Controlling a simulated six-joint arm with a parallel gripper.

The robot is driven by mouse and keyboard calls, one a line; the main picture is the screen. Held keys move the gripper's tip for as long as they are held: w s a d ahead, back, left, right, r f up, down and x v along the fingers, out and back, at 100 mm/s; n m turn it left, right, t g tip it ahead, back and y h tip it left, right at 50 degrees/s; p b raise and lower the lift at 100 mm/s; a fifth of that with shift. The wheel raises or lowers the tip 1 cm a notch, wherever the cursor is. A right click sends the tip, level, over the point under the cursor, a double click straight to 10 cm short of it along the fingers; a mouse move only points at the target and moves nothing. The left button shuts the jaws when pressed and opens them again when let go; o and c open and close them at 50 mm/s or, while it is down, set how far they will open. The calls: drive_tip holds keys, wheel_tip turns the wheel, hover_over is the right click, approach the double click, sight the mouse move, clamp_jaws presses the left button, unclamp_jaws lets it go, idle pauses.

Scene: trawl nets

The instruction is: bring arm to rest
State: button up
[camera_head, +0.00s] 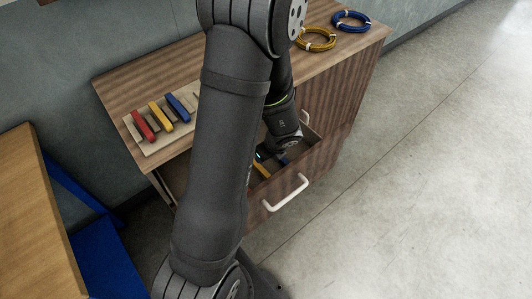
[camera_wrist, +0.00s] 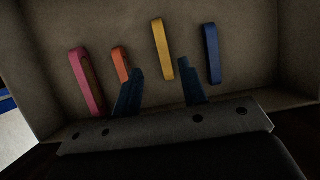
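My gripper (camera_wrist: 161,78) is open, with its two dark fingers apart and nothing between them. In the head view my gripper (camera_head: 267,155) is low at the open drawer (camera_head: 312,160), partly hidden by my own arm. In the wrist view the drawer floor (camera_wrist: 240,40) holds a pink bar (camera_wrist: 86,80), an orange bar (camera_wrist: 120,64), a yellow bar (camera_wrist: 162,50) and a blue bar (camera_wrist: 211,54). The fingertips show near the orange, yellow and blue bars; I cannot tell whether they touch any.
On the wooden cabinet top (camera_head: 345,52) lie a yellow coil (camera_head: 316,47) and a blue coil (camera_head: 351,27). A light rack (camera_head: 150,149) holds a red, a yellow and a blue bar. The drawer has a white handle (camera_head: 287,194). A wooden table (camera_head: 35,215) stands left; the right floor is clear.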

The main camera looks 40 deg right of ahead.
drive_tip(key=shift+f, duration=0.1)
idle(0.5)
drive_tip(key=x, duration=1.2)
drive_tip(key=shift+f, duration=0.15)
